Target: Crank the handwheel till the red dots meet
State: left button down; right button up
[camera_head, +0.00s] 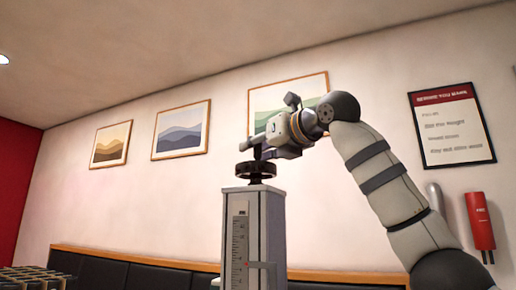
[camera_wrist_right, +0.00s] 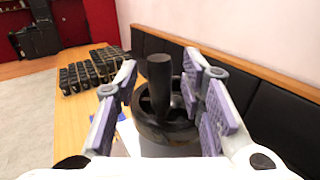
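The black handwheel (camera_head: 256,170) sits on top of a grey column (camera_head: 272,225). The column's front carries a scale (camera_head: 239,240) with a small red mark (camera_head: 246,264) low on it; a second red dot cannot be made out. My right gripper (camera_head: 256,142) is at the handwheel from the upper right. In the right wrist view the handwheel (camera_wrist_right: 165,128) lies between and beyond the fingers, and its upright black handle (camera_wrist_right: 160,82) stands between the purple pads with gaps on both sides. The right gripper (camera_wrist_right: 160,92) is open. My left gripper is not in view.
Several black items (camera_wrist_right: 92,68) stand in rows on a wooden table (camera_wrist_right: 72,128) in the right wrist view. A dark padded bench (camera_wrist_right: 262,105) runs along the wall. A red extinguisher (camera_head: 480,222) and a notice (camera_head: 452,127) are on the wall at right.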

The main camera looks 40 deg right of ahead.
jog(key=shift+c, duration=0.6)
grip_shut()
jog(key=shift+a+m+h, duration=0.1)
jog(key=shift+m+h, duration=0.2)
jog(key=shift+h, duration=0.3)
jog(key=m+h, duration=0.1)
jog(key=h, duration=0.1)
jog(key=m+g+h, duration=0.1)
jog(key=m+h, duration=0.1)
jog(key=a+m+g+h, duration=0.1)
jog(key=h, duration=0.1)
jog(key=shift+w+m+h, duration=0.4)
jog(key=m+g+h, duration=0.2)
jog(key=g+h, duration=0.1)
jog(key=shift+w+a+m+h, duration=0.2)
jog(key=shift+w+m+h, duration=0.1)
jog(key=shift+w, duration=0.05)
jog(key=shift+w+m+g+h, duration=0.15)
jog(key=shift+m+g+h, duration=0.4)
jog(key=shift+m+g, duration=0.1)
jog(key=shift+w+m+g+h, duration=0.15)
jog(key=shift+m+g+h, duration=0.4)
jog(key=shift+g, duration=0.1)
jog(key=shift+w+m+g+h, duration=0.1)
jog(key=shift+m+g+h, duration=0.2)
jog(key=shift+g, duration=0.3)
